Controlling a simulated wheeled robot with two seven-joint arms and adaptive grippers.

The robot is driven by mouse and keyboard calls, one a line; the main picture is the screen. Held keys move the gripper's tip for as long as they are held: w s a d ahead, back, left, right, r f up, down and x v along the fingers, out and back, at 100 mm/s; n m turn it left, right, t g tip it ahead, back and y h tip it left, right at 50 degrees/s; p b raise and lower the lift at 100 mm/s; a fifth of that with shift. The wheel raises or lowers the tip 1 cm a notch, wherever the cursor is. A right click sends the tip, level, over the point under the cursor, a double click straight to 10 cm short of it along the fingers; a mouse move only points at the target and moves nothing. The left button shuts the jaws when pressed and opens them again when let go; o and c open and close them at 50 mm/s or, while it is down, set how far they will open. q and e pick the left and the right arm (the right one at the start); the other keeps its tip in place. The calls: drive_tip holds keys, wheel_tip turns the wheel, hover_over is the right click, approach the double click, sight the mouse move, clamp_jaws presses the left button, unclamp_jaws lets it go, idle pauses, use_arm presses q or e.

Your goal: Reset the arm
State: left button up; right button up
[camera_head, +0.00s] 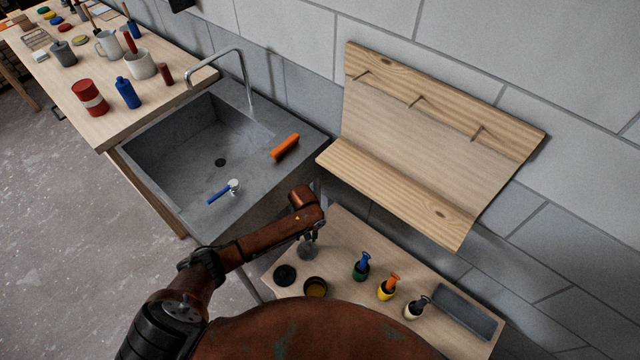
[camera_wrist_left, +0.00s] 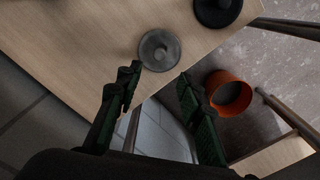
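My left arm (camera_head: 262,243), rusty brown, reaches in from the lower left in the head view, over the edge of the low wooden bench (camera_head: 335,318). Its gripper (camera_head: 313,238) is small there and partly hidden by the wrist. In the left wrist view the two dark green fingers of my left gripper (camera_wrist_left: 160,90) stand wide apart with nothing between them. A round grey object (camera_wrist_left: 159,49) lies on the bench just beyond the fingertips, apart from them. It also shows in the head view (camera_head: 307,251). My right gripper is in neither view.
A black round object (camera_head: 285,274), an open can (camera_head: 316,287), several small pots with coloured handles (camera_head: 387,288) and a grey tray (camera_head: 465,310) stand on the bench. A wooden rack (camera_head: 430,130) and a sink (camera_head: 185,135) are behind. An orange bucket (camera_wrist_left: 228,92) stands below.

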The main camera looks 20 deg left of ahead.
use_arm(q)
drive_tip(key=s+d+m+t+h, duration=0.1)
drive_tip(key=s+d+m+h, duration=0.2)
drive_tip(key=s, duration=0.9)
drive_tip(key=s+a+r+t+y, duration=0.1)
drive_tip(key=s+a+r+y, duration=0.1)
drive_tip(key=s+a+r, duration=0.5)
drive_tip(key=s+a+r+t+y, duration=0.1)
drive_tip(key=s+a+r+y, duration=0.15)
drive_tip(key=s+a, duration=0.55)
drive_tip(key=s+d+f+g+h, duration=0.1)
drive_tip(key=s+d+f, duration=0.1)
drive_tip(key=f, duration=1.2)
drive_tip(key=s+d+f, duration=0.2)
drive_tip(key=f, duration=1.3)
drive_tip(key=s+f+m, duration=0.1)
drive_tip(key=s+f, duration=0.8)
drive_tip(key=f, duration=0.3)
drive_tip(key=shift+s+g, duration=0.4)
drive_tip(key=s+f, duration=0.1)
drive_tip(key=s, duration=0.2)
drive_tip(key=s+f, duration=0.2)
drive_tip(key=s, duration=0.1)
drive_tip(key=s+f, duration=0.2)
drive_tip(key=s, duration=0.2)
drive_tip(key=shift+a+f, duration=0.1)
drive_tip(key=shift+a, duration=0.1)
